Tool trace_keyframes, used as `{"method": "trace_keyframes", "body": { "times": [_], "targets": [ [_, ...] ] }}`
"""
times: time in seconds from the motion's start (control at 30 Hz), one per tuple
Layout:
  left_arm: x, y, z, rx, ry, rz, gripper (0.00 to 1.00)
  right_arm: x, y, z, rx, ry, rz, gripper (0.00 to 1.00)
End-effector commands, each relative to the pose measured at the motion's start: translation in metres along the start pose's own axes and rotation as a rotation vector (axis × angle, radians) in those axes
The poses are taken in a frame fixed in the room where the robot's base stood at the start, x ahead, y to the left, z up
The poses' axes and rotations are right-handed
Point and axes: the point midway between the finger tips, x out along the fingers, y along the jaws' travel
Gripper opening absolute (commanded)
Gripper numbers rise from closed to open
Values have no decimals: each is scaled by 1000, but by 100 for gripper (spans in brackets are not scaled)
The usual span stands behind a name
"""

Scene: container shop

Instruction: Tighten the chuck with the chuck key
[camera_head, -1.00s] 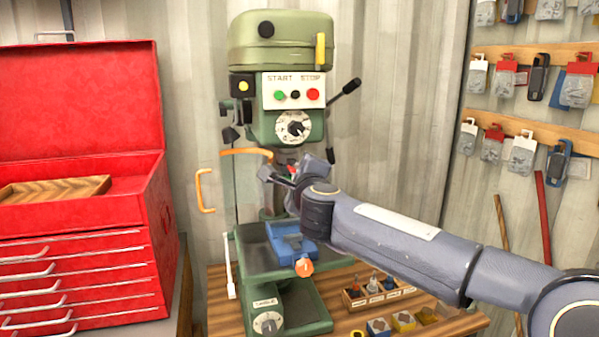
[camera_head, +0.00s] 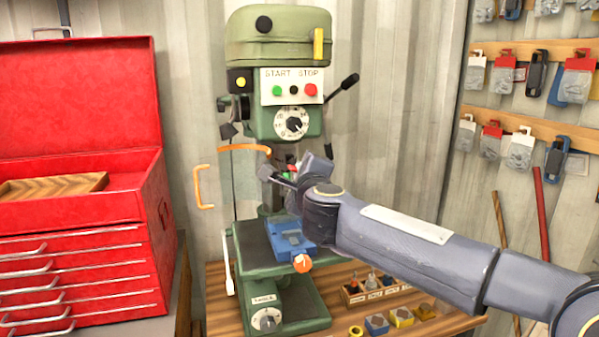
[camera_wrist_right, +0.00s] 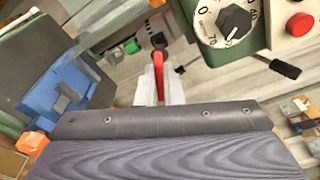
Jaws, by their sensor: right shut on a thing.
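The green drill press (camera_head: 279,40) stands upright against the wall. My right gripper (camera_head: 282,174) is in front of its spindle, below the dial, and largely covers the chuck in the head view. In the right wrist view my right gripper (camera_wrist_right: 158,88) is shut on the red handle of the chuck key (camera_wrist_right: 158,66). The key's dark end points away from me, close to a grey part with a green band (camera_wrist_right: 131,46), which seems to be the chuck. I cannot tell whether the key is seated in it. My left gripper is not in view.
A blue vise (camera_head: 288,240) with an orange knob sits on the press table below my gripper. A wooden bit holder (camera_head: 352,299) and small coloured blocks lie on the bench. A red toolbox (camera_head: 80,95) stands open at left. An orange curved part (camera_head: 245,149) juts beside the spindle.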

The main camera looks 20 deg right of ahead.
Motion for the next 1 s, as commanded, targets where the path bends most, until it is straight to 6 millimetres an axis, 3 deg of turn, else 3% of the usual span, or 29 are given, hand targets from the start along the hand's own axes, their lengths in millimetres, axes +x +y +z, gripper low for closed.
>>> {"method": "trace_keyframes", "body": {
  "times": [0.6, 1.0],
  "targets": [
    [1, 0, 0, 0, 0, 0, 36, -10, 0, -1, 0, 0, -1, 0],
    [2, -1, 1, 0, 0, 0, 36, -40, 0, -5, 0, 0, -1, 0]
  ]
}}
